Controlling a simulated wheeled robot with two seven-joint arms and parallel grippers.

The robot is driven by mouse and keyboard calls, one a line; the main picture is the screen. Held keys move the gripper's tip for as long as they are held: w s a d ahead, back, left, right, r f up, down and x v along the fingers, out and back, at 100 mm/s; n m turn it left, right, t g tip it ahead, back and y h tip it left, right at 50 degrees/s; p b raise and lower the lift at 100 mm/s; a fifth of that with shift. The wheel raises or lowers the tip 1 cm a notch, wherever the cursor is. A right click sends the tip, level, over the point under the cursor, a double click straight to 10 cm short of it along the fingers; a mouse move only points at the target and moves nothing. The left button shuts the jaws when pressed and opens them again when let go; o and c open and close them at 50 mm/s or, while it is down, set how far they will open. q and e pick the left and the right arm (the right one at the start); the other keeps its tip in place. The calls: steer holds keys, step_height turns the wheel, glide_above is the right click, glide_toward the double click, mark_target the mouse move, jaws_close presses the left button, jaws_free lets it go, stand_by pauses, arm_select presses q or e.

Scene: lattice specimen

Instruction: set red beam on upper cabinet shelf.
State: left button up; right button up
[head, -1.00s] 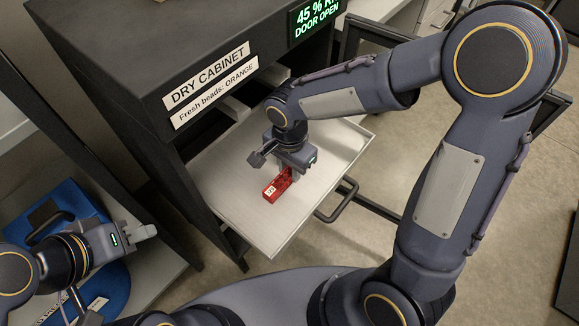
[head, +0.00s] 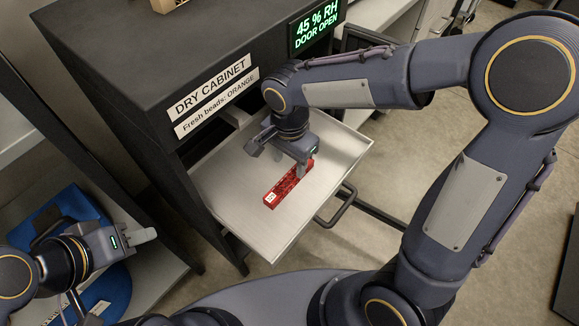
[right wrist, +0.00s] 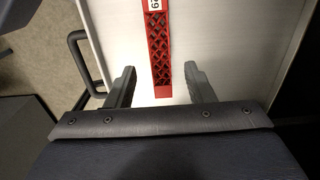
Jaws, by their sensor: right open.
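The red beam (head: 286,187), a lattice bar with a white label at one end, lies flat on the pulled-out metal shelf (head: 235,205) of the dry cabinet (head: 120,75). My right gripper (head: 305,172) is over the beam's far end. In the right wrist view, its open fingers (right wrist: 160,88) stand on either side of the red beam (right wrist: 158,50), with a gap on each side.
A blue item (head: 55,220) lies on a low surface at the left. The shelf's black handle (head: 338,207) sticks out toward the front. The cabinet's display (head: 316,25) reads door open. The shelf around the beam is clear.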

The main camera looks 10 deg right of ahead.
mark_target(289, 178)
step_height(289, 178, up, 6)
steer(key=p, duration=0.1)
steer(key=shift+r, duration=0.15)
steer(key=s+d+r+n+t+y, duration=0.2)
steer(key=s+d+n+t, duration=0.3)
steer(key=s+d+n, duration=0.3)
steer(key=s+d+y, duration=0.1)
steer(key=s+d, duration=0.2)
steer(key=s, duration=0.3)
steer(key=shift+s+d+n+t+y, duration=0.15)
steer(key=shift+s+n+t+y, duration=0.15)
steer(key=shift+n+y, duration=0.1)
steer(key=shift+r, duration=0.15)
